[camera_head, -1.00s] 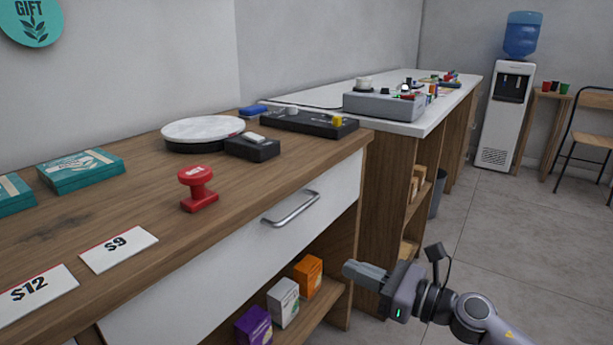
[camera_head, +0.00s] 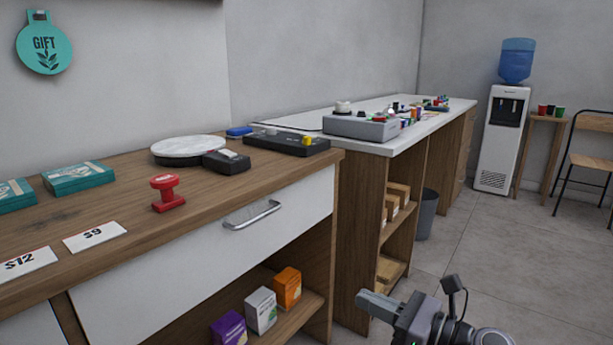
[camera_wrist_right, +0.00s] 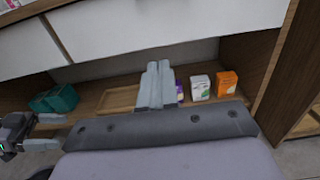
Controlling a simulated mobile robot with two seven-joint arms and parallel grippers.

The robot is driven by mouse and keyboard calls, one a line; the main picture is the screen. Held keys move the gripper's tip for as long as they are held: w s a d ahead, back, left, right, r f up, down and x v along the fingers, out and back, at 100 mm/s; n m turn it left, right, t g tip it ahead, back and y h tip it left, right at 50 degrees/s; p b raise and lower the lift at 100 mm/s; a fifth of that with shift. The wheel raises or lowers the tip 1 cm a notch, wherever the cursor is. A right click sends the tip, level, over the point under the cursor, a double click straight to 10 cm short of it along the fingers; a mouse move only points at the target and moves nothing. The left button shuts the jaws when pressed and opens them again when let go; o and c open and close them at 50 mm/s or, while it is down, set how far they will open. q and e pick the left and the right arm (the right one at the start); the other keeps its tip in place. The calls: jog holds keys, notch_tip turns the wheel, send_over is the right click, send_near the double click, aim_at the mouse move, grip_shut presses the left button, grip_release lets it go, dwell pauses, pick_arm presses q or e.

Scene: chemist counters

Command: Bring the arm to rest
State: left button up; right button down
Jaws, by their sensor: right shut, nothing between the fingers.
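My right gripper (camera_head: 364,300) is at the bottom right of the head view, in front of the counters, and holds nothing. Its two fingers lie together, pointing left. In the right wrist view the shut fingers (camera_wrist_right: 158,66) point toward the lower shelf and the white drawer fronts. My left gripper (camera_wrist_right: 48,131) shows at the left edge of the right wrist view, with its fingers apart and nothing seen between them. It is not in the head view.
The wooden counter (camera_head: 120,215) has a drawer handle (camera_head: 252,215) sticking out. Purple, white (camera_head: 261,310) and orange boxes stand on its shelf. A red stamp (camera_head: 167,194) stands on top. A white-topped counter (camera_head: 440,125) continues behind. Open floor (camera_head: 500,245) lies right.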

pick_arm(q)
jog(key=s+a+r+y+p, duration=0.1)
jog(key=a+r+p, duration=0.1)
jog(key=r+p, duration=0.5)
jog(key=s+a+r+n+g+p, duration=0.1)
jog(key=r+p, duration=0.6)
jog(key=p, duration=0.9)
jog(key=shift+s+a+r+y, duration=0.2)
jog(key=shift+s+a+y, duration=0.25)
jog(key=shift+a, duration=0.7)
pick_arm(e)
jog(key=s+d+n+h, duration=0.3)
jog(key=s+n+h, duration=0.1)
jog(key=s+n, duration=0.4)
jog(key=s+d+f+n+h, duration=0.1)
jog(key=s+d+n+h, duration=0.2)
jog(key=s+n, duration=0.5)
jog(key=s+d+n+h, duration=0.2)
jog(key=s+n+h, duration=0.3)
jog(key=s+n, duration=0.3)
jog(key=n, duration=0.3)
jog(key=shift+s+d+f+n, duration=0.4)
